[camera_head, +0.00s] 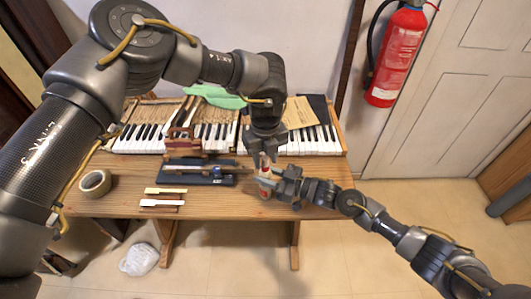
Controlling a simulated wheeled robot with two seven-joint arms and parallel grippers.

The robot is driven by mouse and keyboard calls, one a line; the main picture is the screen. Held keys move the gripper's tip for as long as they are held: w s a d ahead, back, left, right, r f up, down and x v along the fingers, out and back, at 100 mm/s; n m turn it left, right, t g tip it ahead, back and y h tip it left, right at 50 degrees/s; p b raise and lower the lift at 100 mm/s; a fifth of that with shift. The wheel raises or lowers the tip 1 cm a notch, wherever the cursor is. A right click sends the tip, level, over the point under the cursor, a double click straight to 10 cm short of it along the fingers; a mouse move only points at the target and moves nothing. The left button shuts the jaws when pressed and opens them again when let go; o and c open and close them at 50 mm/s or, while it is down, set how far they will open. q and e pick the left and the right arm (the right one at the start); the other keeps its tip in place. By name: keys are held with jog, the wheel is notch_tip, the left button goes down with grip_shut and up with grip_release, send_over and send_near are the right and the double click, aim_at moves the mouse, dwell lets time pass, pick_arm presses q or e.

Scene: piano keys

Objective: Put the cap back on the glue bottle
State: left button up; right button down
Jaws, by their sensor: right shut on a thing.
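A small red and white glue bottle (264,172) stands upright near the front edge of the wooden table, right of centre. My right gripper (268,186) comes in from the right and is shut on the bottle's body. My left gripper (264,157) points down directly above the bottle, its fingertips close to the bottle's top. I cannot tell whether its fingers are apart or closed. I cannot make out the cap; the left gripper hides the bottle's top.
A blue-black tool block (208,180) lies left of the bottle. A tape roll (95,183) and loose key pieces (163,196) lie farther left on the wooden table (225,205). Piano keys (315,142) line the back, with a green cloth (215,96) and paper (298,112).

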pick_arm(q)
grip_shut()
jog(key=shift+o, duration=0.7)
grip_release()
jog(key=shift+r, duration=0.1)
notch_tip(320, 180, up, 12)
pick_arm(e)
jog(key=c, duration=0.9)
grip_release()
jog(key=shift+c, duration=0.2)
